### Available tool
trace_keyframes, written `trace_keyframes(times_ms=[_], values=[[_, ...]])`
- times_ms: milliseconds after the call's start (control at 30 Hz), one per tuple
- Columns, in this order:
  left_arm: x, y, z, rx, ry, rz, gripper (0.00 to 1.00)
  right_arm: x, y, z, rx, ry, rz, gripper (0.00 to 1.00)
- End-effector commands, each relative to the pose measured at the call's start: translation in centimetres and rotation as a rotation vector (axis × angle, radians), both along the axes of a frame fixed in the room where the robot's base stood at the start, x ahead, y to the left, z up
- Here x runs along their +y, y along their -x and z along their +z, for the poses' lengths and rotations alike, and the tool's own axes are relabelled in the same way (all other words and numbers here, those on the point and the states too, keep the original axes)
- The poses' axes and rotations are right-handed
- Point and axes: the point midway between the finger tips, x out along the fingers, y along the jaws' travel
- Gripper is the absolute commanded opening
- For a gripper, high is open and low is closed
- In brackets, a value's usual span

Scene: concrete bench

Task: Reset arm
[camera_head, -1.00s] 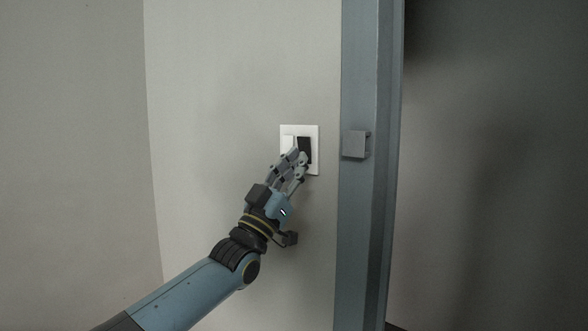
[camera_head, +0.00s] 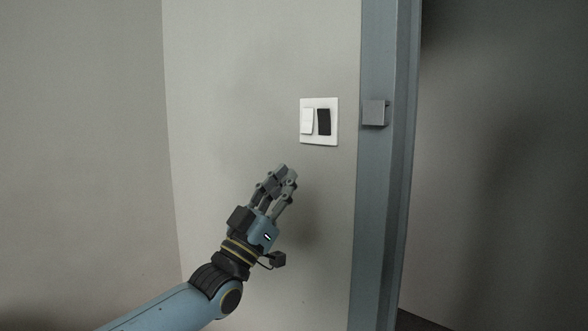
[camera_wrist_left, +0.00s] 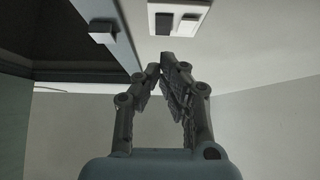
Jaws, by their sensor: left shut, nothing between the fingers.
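My left gripper (camera_head: 283,172) is shut and empty, below and a little left of the wall switch plate in the head view. It also shows in the left wrist view (camera_wrist_left: 160,66), with its fingertips close together. The white switch plate (camera_head: 319,139) is on the wall, with a white rocker (camera_head: 307,121) on its left and a black rocker (camera_head: 324,122) on its right. The gripper is clear of the plate in the head view. The plate also shows at the top of the left wrist view (camera_wrist_left: 204,7). My right gripper is in neither view.
A blue-grey door frame (camera_head: 381,200) stands right of the plate, with a small grey box (camera_head: 374,113) on it. A dark opening or wall (camera_head: 500,170) lies beyond it. The pale wall (camera_head: 235,110) left of the plate is bare.

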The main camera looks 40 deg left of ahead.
Motion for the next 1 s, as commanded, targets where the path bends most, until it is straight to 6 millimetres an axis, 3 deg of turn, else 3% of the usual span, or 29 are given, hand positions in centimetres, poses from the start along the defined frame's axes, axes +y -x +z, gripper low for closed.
trace_keyframes(times_ms=[300, 767, 867, 967, 1000], values=[[0.1, 0.7, -0.7, -0.002, 0.0, 0.0, 0.0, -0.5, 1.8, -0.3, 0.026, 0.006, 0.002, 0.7], [0.0, 0.7, -1.2, 0.004, 0.001, 0.0, 0.0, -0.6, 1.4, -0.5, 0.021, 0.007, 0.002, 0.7], [-0.2, 1.2, -4.1, 0.039, 0.019, 0.003, 0.0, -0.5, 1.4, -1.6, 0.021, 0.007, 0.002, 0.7], [0.0, 1.6, -10.1, 0.136, 0.039, 0.023, 0.0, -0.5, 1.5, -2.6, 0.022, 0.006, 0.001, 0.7], [0.1, 1.8, -13.2, 0.195, 0.044, 0.036, 0.0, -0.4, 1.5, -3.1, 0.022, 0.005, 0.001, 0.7]])
